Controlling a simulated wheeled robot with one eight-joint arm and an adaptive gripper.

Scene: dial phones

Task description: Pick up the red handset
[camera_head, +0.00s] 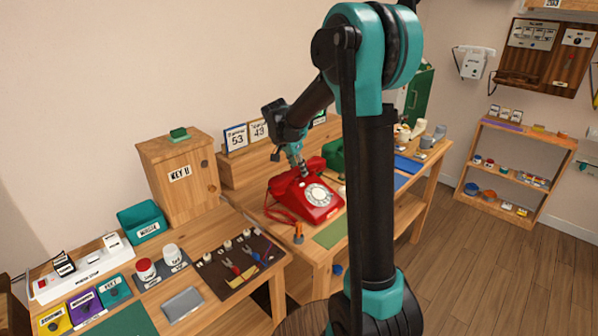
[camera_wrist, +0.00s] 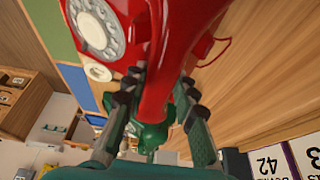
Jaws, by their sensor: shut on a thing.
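The red dial phone (camera_head: 318,200) stands on the wooden table, its white dial facing the front. Its red handset (camera_head: 285,182) is at the top of the phone, under my gripper (camera_head: 301,170). In the wrist view, the red handset (camera_wrist: 160,80) runs between the two fingers of my gripper (camera_wrist: 155,100), which is shut on it. The red phone body (camera_wrist: 125,30) shows close to the handset at the top of that view. I cannot tell whether the handset is clear of its cradle.
A green phone (camera_head: 335,153) stands just behind the red one and also shows in the wrist view (camera_wrist: 150,135). Number cards (camera_head: 237,138) stand on the ledge to the left. A wooden key box (camera_head: 178,170) and a tool mat (camera_head: 238,264) are on the nearer table.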

